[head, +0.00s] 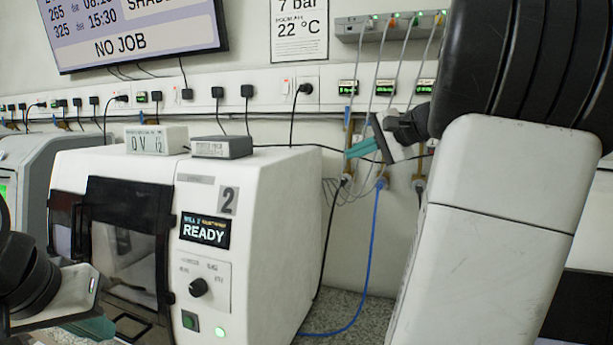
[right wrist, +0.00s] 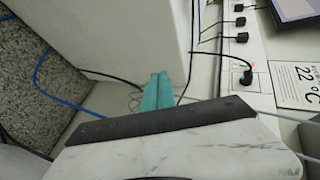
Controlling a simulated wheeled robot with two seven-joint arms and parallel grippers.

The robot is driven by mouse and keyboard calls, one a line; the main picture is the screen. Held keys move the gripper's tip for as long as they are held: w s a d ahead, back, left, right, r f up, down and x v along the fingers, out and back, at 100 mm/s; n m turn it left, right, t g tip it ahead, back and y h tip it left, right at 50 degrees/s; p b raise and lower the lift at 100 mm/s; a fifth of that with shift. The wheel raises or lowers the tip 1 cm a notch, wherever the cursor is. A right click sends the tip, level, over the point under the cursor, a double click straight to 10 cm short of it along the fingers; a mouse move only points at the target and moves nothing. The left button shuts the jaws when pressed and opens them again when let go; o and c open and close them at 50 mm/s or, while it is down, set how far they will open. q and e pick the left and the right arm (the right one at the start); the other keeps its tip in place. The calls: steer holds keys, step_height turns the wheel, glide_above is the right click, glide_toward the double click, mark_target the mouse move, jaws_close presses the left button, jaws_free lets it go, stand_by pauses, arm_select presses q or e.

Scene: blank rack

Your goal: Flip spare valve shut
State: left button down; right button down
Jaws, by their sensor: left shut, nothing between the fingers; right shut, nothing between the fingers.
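My right gripper (head: 362,148) reaches in from the right, its teal fingers shut in front of the wall fittings. In the right wrist view its fingers (right wrist: 157,92) are together with nothing between them. Three wall drops with brass-coloured parts stand behind it: a left one (head: 349,130), a middle one mostly hidden by my gripper, and a right one (head: 419,187) partly hidden by my arm. Small lit labels (head: 347,87) above them are too small to read, so I cannot tell which valve is the spare. No lever position is clear. My left gripper (head: 95,328) is shut and empty at lower left.
A white machine (head: 275,225) marked 2 and READY stands left of the fittings, with two small boxes (head: 222,146) on top. A blue hose (head: 374,245) and several thin cables hang near the fittings. A grey manifold (head: 388,26) is above.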

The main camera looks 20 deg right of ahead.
steer(key=s+a+f+n+g, duration=0.2)
steer(key=s+a+f, duration=0.1)
steer(key=a, duration=0.5)
steer(key=shift+s+a+f+n, duration=0.15)
steer(key=shift+a+f+n, duration=0.15)
steer(key=shift+f, duration=0.45)
steer(key=s+a+f+n+g+h, duration=0.3)
steer(key=s+a+f+n+g, duration=0.1)
steer(key=s+a+f+n, duration=0.6)
steer(key=s+a+f, duration=0.3)
steer(key=s+f, duration=0.2)
steer(key=s, duration=0.1)
steer(key=shift+s, duration=0.4)
